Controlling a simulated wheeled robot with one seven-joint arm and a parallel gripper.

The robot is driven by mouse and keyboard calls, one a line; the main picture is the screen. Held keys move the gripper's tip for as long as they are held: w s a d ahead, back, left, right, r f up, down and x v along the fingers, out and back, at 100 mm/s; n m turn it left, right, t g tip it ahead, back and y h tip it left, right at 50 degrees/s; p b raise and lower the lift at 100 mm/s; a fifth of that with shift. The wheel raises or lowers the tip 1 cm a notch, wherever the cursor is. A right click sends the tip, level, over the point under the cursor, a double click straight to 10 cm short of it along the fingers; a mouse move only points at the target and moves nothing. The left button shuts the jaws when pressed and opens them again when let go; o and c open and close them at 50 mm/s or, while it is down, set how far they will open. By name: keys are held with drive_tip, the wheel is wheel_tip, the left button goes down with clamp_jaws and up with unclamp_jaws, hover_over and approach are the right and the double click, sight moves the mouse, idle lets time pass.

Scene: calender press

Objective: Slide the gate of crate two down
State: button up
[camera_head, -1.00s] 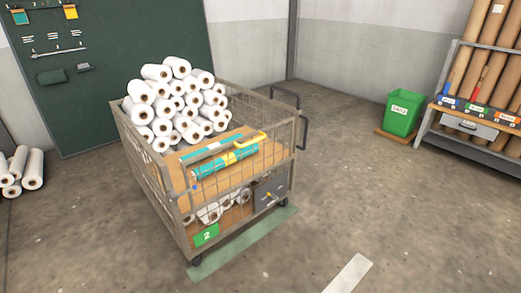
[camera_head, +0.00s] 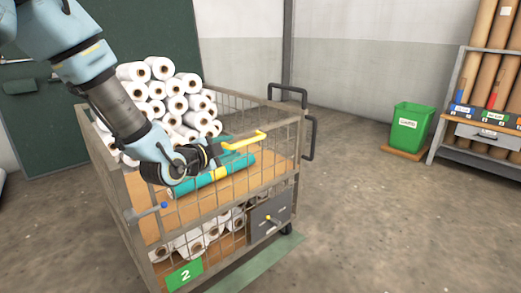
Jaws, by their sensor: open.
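Crate two (camera_head: 296,148) is a wire cage on wheels with a green label "2" (camera_head: 185,275) low on its front. Its near side is a wire mesh front (camera_head: 262,187); I cannot tell exactly where the gate's edges lie in it. A yellow handle bar (camera_head: 247,140) shows at the upper part of this side, above a teal roll with a yellow band (camera_head: 215,175). My gripper (camera_head: 214,151) is open and empty, over the near side just left of the yellow bar. I cannot tell whether it touches the bar. My wrist hides part of the teal roll.
White rolls (camera_head: 160,92) are stacked in the crate, with more on its lower shelf (camera_head: 195,243). A grey box with a yellow knob (camera_head: 270,215) sits low at the right. A blue knob (camera_head: 164,205) shows at front left. Floor (camera_head: 400,230) to the right is clear.

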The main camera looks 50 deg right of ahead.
sight(245, 142)
drive_tip(key=shift+d, duration=0.5)
drive_tip(key=x, duration=0.9)
drive_tip(key=shift+w+d, duration=0.2)
drive_tip(key=shift+d, duration=0.2)
clamp_jaws()
idle(0.6)
